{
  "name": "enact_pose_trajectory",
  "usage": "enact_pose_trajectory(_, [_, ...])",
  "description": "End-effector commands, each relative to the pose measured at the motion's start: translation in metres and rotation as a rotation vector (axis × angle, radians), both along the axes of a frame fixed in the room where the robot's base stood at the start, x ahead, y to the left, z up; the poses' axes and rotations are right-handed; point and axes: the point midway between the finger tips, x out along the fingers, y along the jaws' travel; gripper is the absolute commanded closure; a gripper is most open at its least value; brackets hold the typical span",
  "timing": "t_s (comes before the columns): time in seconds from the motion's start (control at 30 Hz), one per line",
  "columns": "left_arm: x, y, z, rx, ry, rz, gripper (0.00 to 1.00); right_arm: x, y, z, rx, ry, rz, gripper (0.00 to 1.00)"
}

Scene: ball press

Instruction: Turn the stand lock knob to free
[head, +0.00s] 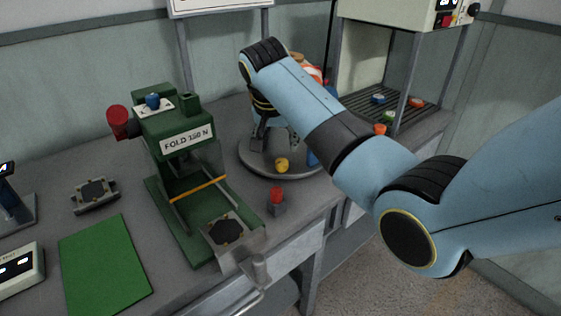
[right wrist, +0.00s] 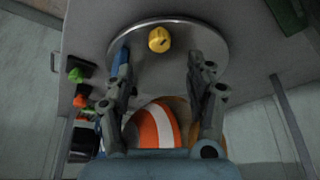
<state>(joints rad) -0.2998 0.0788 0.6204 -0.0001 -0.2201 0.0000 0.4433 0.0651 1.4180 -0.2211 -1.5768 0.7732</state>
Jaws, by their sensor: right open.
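A yellow knob (head: 281,165) sits on the round grey stand plate (head: 258,170), near its front edge; I take it to be the stand lock knob. In the right wrist view the yellow knob (right wrist: 159,39) shows a small dark mark, too small to read as a setting. My right gripper (right wrist: 158,66) is open and empty. Its two fingers reach over the plate on either side of the knob's line, and the knob lies beyond their tips, apart from them. In the head view my right arm hides most of the stand. My left gripper is not in view.
An orange and white striped ball (right wrist: 155,127) shows between the finger bases. A green press (head: 180,150) stands left of the stand. A small block with a red knob (head: 277,196) is in front. A slatted tray machine (head: 390,108) is behind right. A green mat (head: 103,265) lies front left.

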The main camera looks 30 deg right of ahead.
Motion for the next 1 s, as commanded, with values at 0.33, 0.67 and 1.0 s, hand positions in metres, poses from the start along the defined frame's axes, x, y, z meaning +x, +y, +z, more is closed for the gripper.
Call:
enact_pose_trajectory(0.33, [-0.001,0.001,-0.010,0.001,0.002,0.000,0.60,0.016,-0.019,-0.064,0.000,0.003,0.000,0.45])
enact_pose_trajectory(0.67, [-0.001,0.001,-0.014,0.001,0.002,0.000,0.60,0.023,-0.025,-0.084,0.000,0.000,0.001,0.45])
enact_pose_trajectory(1.0, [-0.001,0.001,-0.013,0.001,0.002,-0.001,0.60,0.022,-0.025,-0.083,0.000,0.000,0.002,0.66])
